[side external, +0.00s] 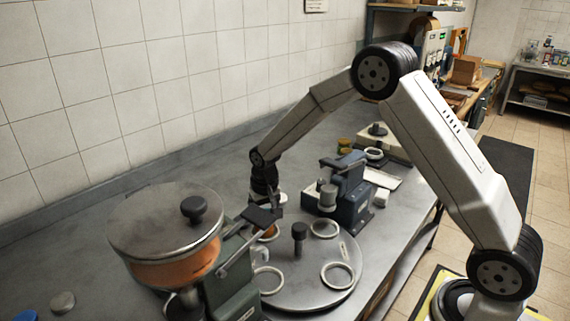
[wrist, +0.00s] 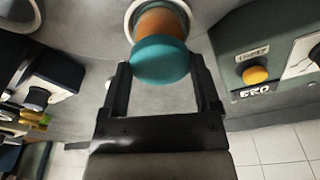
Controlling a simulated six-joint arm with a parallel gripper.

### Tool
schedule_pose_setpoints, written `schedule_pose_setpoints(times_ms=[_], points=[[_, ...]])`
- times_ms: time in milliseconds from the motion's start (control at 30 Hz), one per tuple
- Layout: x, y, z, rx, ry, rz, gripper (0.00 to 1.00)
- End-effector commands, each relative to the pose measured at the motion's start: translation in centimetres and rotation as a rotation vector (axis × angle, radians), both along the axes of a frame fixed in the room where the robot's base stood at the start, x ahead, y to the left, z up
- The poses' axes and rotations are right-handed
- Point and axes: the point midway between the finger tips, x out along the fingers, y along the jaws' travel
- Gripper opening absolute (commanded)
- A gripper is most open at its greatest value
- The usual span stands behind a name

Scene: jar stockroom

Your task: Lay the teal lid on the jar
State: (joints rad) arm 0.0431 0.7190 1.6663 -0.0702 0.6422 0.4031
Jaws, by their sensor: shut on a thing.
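The teal lid (wrist: 160,61) is between the two fingers of my gripper (wrist: 160,72) in the wrist view, and the gripper is shut on it. An orange jar (wrist: 163,23) stands in a pale ring just beyond the lid, and the lid covers part of it in this view. I cannot tell whether the lid touches the jar. In the side external view my gripper (side external: 262,215) is over the left part of the round grey turntable (side external: 308,292). A bit of the orange jar (side external: 269,231) shows just below it. The lid cannot be made out there.
A large hopper (side external: 165,235) with a metal cover and orange contents stands close at the left. A dark blue machine (side external: 347,190) stands behind the turntable. The turntable has a central knob (side external: 299,233) and several pale rings. Loose discs (side external: 62,302) lie at the front left.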

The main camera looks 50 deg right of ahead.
Motion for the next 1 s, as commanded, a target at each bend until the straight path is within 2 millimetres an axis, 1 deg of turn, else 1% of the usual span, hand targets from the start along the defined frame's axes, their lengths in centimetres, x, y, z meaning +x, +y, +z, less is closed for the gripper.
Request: schedule_pose_setpoints(times_ms=[733,767,800,833,1000], points=[[0.02,0.0,-0.08,0.0,0.0,0.0,0.17],[0.02,0.0,-0.08,0.0,0.0,0.0,0.83],[0.02,0.0,-0.08,0.0,0.0,0.0,0.96],[0.02,0.0,-0.08,0.0,0.0,0.0,1.0],[0.01,0.01,-0.08,0.0,0.0,0.0,1.0]])
